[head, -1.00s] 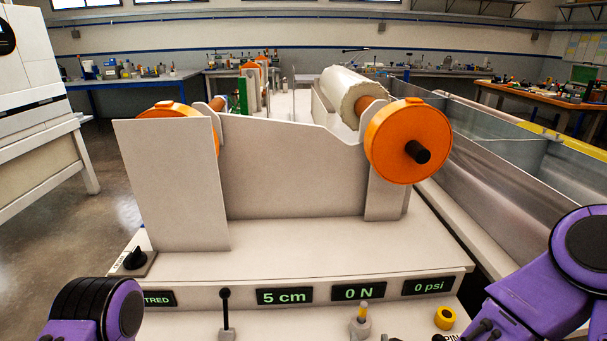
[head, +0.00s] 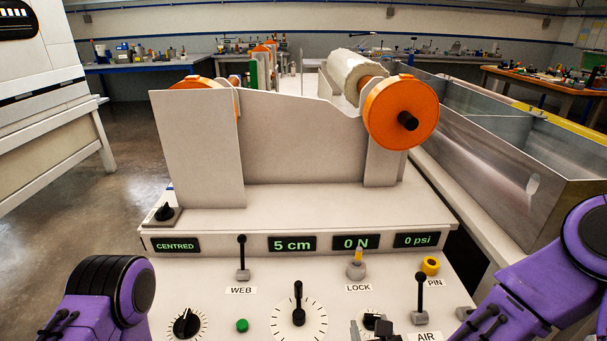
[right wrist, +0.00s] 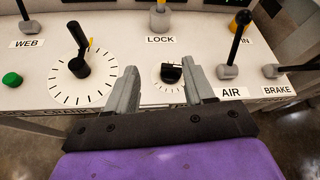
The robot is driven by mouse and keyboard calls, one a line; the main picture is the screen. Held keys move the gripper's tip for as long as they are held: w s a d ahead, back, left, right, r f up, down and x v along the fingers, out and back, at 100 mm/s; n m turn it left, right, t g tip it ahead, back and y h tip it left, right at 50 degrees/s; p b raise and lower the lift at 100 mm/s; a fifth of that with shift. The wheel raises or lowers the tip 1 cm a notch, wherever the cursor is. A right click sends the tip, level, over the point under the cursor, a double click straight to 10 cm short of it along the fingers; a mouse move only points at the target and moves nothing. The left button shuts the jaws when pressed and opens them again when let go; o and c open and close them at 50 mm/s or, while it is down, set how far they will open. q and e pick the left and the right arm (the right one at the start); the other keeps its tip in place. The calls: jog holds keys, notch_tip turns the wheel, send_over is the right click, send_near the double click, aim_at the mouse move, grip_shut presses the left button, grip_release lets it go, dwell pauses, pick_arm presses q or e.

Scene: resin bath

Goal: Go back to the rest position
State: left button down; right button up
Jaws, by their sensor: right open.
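My right gripper (head: 370,330) shows at the bottom edge of the head view, over the front of the control panel (head: 215,318). In the right wrist view, the right gripper (right wrist: 163,78) is open, with nothing between its two grey fingers. A black knob (right wrist: 171,73) lies beyond the gap, below the LOCK label. It cannot be told whether the fingers touch the panel. My left arm (head: 105,300) shows at the lower left, but its gripper is out of view.
The panel carries a WEB lever (head: 242,258), a LOCK lever (head: 357,265), an AIR lever (head: 420,295), a dial (head: 298,316) and a green button (head: 242,325). Displays read CENTRED, 5 cm, 0 N and 0 psi. A metal tank (head: 500,165) stands at right.

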jog(key=s+d+f+n+g+p, duration=0.1)
jog(key=s+d+f+n+g, duration=0.2)
jog(key=f+n, duration=0.5)
jog(key=s+d+f+n+g, duration=0.2)
jog(key=s+f+n, duration=0.25)
jog(key=n, duration=0.75)
jog(key=s+d+f+n+g+h+p, duration=0.2)
jog(key=s+d+f+n+g, duration=0.3)
jog(key=s+d, duration=0.7)
notch_tip(320, 180, down, 3)
jog(key=shift+s+r+n, duration=0.2)
jog(key=shift+s+n, duration=0.85)
jog(key=shift+n, duration=0.15)
